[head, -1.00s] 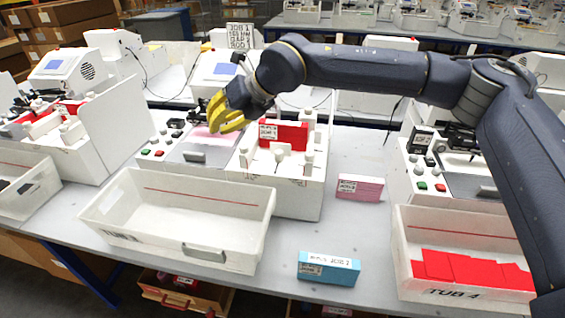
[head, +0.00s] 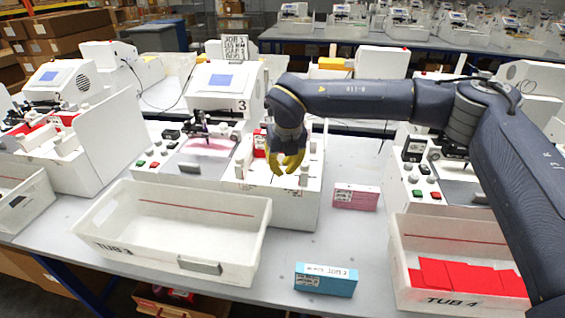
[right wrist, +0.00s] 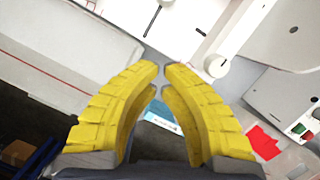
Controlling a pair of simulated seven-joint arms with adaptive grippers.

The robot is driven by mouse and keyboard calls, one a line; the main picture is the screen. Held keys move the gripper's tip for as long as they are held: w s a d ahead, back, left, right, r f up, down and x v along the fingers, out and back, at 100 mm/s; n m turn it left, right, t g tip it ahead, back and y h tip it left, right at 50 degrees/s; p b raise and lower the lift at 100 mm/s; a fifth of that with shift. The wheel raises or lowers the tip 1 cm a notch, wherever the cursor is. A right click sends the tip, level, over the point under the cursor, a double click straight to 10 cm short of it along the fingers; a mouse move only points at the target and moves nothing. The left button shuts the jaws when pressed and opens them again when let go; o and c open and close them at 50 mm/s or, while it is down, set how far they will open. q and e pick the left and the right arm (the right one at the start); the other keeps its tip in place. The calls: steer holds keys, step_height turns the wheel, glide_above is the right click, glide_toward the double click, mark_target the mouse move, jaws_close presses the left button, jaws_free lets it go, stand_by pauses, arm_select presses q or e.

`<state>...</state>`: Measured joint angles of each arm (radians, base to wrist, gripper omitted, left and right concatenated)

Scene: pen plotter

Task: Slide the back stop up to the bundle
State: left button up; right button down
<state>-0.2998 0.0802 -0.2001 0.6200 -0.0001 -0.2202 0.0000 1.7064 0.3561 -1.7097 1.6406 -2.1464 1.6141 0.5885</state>
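The white feeder bed (head: 264,186) of plotter 3 carries a red bundle (head: 259,142), largely hidden behind my right gripper. Several short white posts stand on the bed, one of them (head: 304,174) just right of the fingers; I cannot tell which is the back stop. In the right wrist view a round white knob (right wrist: 217,67) and dark slots show beyond the fingertips. My right gripper (head: 288,170) points down over the bed with its yellow fingers. Its tips (right wrist: 162,68) nearly meet, with nothing seen between them. My left gripper is out of view.
White tub 3 (head: 110,247) stands empty in front of the plotter. Tub 4 (head: 405,285) at right holds red pieces. A pink box (head: 356,196) and a blue box (head: 326,279) stand on the grey table. The table between the tubs is otherwise clear.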

mark_target(277, 178)
steer(key=x, duration=0.6)
steer(key=shift+f, duration=0.25)
steer(key=shift+w+a, duration=0.25)
steer(key=shift+w, duration=0.7)
steer(key=shift+w+a, duration=0.25)
steer(key=shift+w, duration=0.8)
